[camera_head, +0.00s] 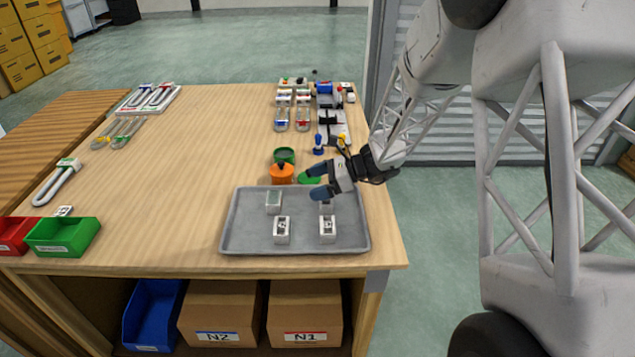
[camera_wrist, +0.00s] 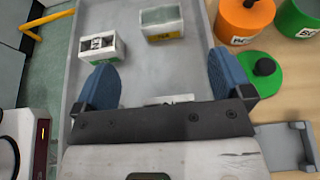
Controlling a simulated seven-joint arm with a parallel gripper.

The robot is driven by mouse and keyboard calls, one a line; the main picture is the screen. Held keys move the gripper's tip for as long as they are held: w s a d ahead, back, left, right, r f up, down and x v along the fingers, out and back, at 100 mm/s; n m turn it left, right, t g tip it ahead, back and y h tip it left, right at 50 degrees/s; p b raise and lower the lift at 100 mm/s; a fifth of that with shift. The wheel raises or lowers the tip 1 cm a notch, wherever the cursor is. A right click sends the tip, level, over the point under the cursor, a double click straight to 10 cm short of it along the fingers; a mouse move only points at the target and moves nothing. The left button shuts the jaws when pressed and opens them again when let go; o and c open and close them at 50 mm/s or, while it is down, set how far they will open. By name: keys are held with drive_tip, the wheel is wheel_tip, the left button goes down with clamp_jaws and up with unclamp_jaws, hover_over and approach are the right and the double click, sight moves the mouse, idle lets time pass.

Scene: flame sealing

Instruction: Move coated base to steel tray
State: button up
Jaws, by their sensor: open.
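The grey steel tray (camera_head: 233,238) lies at the table's near right edge with several small white bases on it. One base with a flat grey-green top (camera_head: 273,202) sits at the tray's far left; it also shows in the wrist view (camera_wrist: 161,24). Two bases with dark openings stand nearer, one left (camera_head: 282,232) and one right (camera_head: 327,231). A further base (camera_head: 327,208) is partly hidden under my gripper. My gripper (camera_head: 318,183) is open over the tray's far right part. In the wrist view its blue fingers (camera_wrist: 164,76) are apart, with only a pale edge visible between them.
An orange pot (camera_head: 282,174), a green pot (camera_head: 284,155) and a green lid (camera_head: 310,179) stand just behind the tray. Several shackles and small parts lie farther back. Green (camera_head: 62,238) and red (camera_head: 14,236) bins are at the left. The table's middle is clear.

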idle(0.3)
drive_tip(key=s+d+r+n+g+h, duration=0.1)
drive_tip(key=s+d+r+n+h, duration=0.2)
drive_tip(key=s+r+n, duration=0.5)
drive_tip(key=s+d+r+n+h, duration=0.1)
drive_tip(key=s+d+r+h, duration=0.3)
drive_tip(key=s, duration=0.7)
drive_tip(key=s+d+r+n+t+h, duration=0.1)
drive_tip(key=s+d+r+n+h, duration=0.1)
drive_tip(key=s, duration=0.4)
drive_tip(key=s+d+r+n+t+h, duration=0.1)
drive_tip(key=s+d+r+n+h, duration=0.1)
drive_tip(key=s+d+n, duration=0.2)
drive_tip(key=s+d+r+n+t+h, duration=0.1)
drive_tip(key=s+d+r+n+h, duration=0.1)
drive_tip(key=s, duration=0.7)
drive_tip(key=shift+s+d+n+t+h, duration=0.3)
drive_tip(key=shift+d+n, duration=0.1)
drive_tip(key=shift+d, duration=0.45)
